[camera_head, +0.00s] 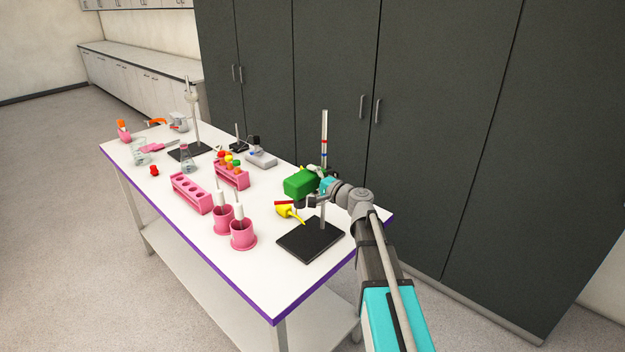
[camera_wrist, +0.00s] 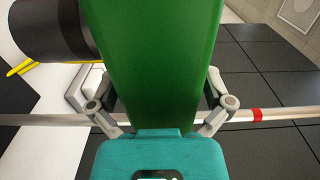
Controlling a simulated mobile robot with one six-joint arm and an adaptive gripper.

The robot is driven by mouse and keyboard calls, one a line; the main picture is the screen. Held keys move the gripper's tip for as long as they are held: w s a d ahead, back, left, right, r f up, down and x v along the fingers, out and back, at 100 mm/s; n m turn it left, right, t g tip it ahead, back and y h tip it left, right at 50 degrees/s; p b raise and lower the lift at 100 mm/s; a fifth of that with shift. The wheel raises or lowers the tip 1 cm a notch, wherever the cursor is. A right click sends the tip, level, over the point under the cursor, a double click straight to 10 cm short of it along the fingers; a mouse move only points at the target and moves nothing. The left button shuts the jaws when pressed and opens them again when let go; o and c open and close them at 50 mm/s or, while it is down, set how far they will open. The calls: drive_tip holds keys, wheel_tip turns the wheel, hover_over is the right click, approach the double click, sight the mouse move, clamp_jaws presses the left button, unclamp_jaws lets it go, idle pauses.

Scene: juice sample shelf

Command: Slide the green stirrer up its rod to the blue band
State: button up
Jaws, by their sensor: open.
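The green stirrer (camera_head: 299,184) sits on an upright rod (camera_head: 325,122) that rises from a black base plate (camera_head: 310,240). The rod has a red band (camera_head: 324,142) and, just below that, a blue band (camera_head: 324,155), above the stirrer. My gripper (camera_head: 326,184) is at the rod beside the stirrer. In the wrist view the green stirrer (camera_wrist: 158,60) fills the middle, and the rod (camera_wrist: 290,114) runs sideways with its red band (camera_wrist: 256,115) at right. My open gripper's fingers show on either side of the green body, which hides their tips. Contact cannot be told.
A yellow item (camera_head: 289,211) is low beside the rod. Pink cups (camera_head: 243,236) and pink racks (camera_head: 191,194) stand to the left on the white table (camera_head: 262,280). Dark cabinets (camera_head: 440,130) stand close behind. Another stand (camera_head: 194,120) is at the far end.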

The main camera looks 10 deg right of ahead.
drive_tip(key=c, duration=1.2)
drive_tip(key=shift+o, duration=0.2)
wheel_tip(320, 180, up, 4)
drive_tip(key=p, duration=0.4)
drive_tip(key=shift+w+r, duration=0.1)
drive_tip(key=shift+r, duration=0.15)
drive_tip(key=o, duration=1.2)
drive_tip(key=shift+c, duration=0.2)
drive_tip(key=shift+f, duration=0.1)
